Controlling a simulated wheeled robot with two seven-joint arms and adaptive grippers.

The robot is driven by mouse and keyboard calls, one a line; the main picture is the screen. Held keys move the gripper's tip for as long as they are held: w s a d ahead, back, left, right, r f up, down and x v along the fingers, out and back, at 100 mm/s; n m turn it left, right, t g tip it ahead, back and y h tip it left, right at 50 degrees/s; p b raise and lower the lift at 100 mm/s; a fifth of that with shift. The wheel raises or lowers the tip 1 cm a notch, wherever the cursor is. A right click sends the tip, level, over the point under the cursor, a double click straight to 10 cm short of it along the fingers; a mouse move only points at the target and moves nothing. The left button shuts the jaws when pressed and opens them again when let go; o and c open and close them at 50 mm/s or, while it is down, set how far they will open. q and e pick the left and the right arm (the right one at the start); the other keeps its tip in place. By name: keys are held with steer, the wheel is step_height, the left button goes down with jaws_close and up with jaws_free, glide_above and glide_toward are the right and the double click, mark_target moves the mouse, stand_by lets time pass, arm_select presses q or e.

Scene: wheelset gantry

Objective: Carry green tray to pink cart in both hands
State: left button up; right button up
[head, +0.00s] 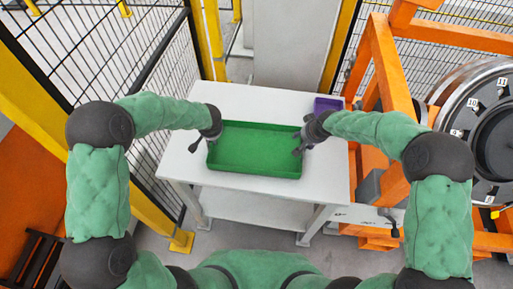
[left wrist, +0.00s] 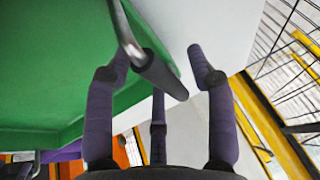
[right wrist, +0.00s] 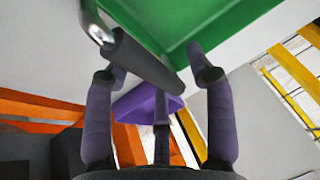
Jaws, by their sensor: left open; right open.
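The green tray (head: 250,165) lies flat on a white table (head: 270,100). My left gripper (head: 198,142) is at the tray's left end. In the left wrist view its open fingers (left wrist: 160,75) are on either side of the dark grip of a metal tray handle (left wrist: 163,76). My right gripper (head: 300,145) is at the tray's right end. In the right wrist view its open fingers (right wrist: 160,70) are on either side of the other handle's dark grip (right wrist: 145,60). I cannot tell whether any finger touches a grip. No pink cart is in view.
A small purple box (head: 327,104) stands at the table's back right corner. An orange frame (head: 385,75) with a large wheel (head: 490,130) is close on the right. A black mesh fence (head: 110,50) with yellow posts runs along the left.

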arm_select(q)
jaws_close()
arm_select(e)
jaws_close()
arm_select(q)
steer(key=shift+r, duration=0.15)
arm_select(e)
steer(key=shift+r, duration=0.15)
